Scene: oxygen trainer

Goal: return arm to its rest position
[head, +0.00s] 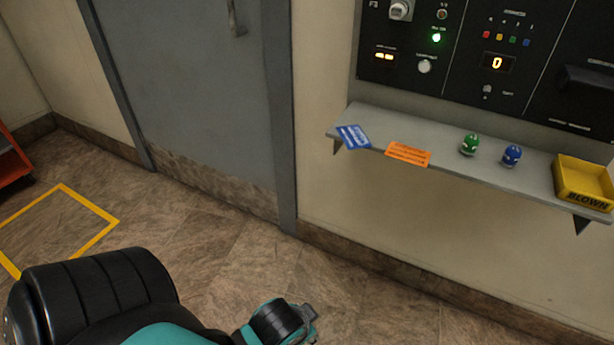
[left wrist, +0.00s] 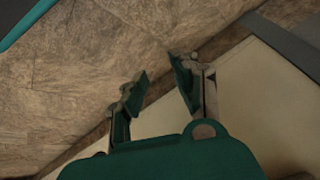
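My left arm comes in at the bottom left of the head view, black and teal, with its wrist end (head: 285,322) low over the floor and apart from the shelf. In the left wrist view my left gripper (left wrist: 160,88) has its two green fingers spread apart with nothing between them. Behind the fingers are the tiled floor and the base of the wall. My right arm and right gripper are in neither view.
A wall shelf (head: 460,163) holds a blue card (head: 353,137), an orange card (head: 408,153), green (head: 469,145) and blue (head: 511,155) small pieces and a yellow bin (head: 583,183). A control panel (head: 480,60) is above. A grey door (head: 190,90) stands left. Floor (head: 230,260) is clear.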

